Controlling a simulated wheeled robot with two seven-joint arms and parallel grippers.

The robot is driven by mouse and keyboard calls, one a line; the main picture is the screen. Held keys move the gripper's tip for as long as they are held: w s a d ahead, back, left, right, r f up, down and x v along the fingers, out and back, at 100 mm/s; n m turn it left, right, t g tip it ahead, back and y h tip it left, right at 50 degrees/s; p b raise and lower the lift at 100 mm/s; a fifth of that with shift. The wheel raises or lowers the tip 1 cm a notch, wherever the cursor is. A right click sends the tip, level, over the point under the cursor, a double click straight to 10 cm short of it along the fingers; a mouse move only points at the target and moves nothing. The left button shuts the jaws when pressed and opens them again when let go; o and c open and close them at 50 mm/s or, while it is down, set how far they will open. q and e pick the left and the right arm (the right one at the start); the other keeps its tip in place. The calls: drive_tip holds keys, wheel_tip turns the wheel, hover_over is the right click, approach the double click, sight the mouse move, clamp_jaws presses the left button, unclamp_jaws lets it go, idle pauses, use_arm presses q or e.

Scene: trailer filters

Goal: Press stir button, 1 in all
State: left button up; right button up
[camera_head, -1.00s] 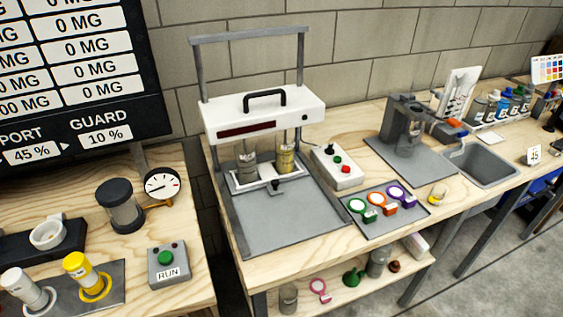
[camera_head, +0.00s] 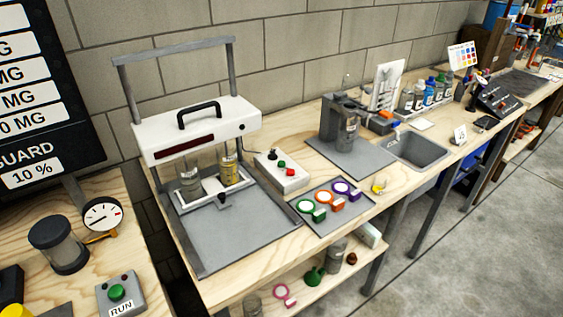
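No button in the head view carries a readable "stir" label. A white control box (camera_head: 292,183) stands right of the white-topped frame machine (camera_head: 205,128); it has a black knob (camera_head: 271,155), a green button (camera_head: 282,164) and a red button (camera_head: 290,172). A grey box marked RUN (camera_head: 122,308) with a green button (camera_head: 116,292) is at the lower left. A dark grey stand machine (camera_head: 330,122) with a grey container (camera_head: 347,136) stands on a grey mat by the sink; no button on it can be made out. Neither of my grippers is in view.
Two canisters sit under the white-topped machine. A grey mat (camera_head: 317,222) holds green, orange and purple ringed tools. A sink (camera_head: 421,148), bottles (camera_head: 428,94) and a dark control panel (camera_head: 497,99) lie further right. Open floor (camera_head: 470,240) is at the lower right.

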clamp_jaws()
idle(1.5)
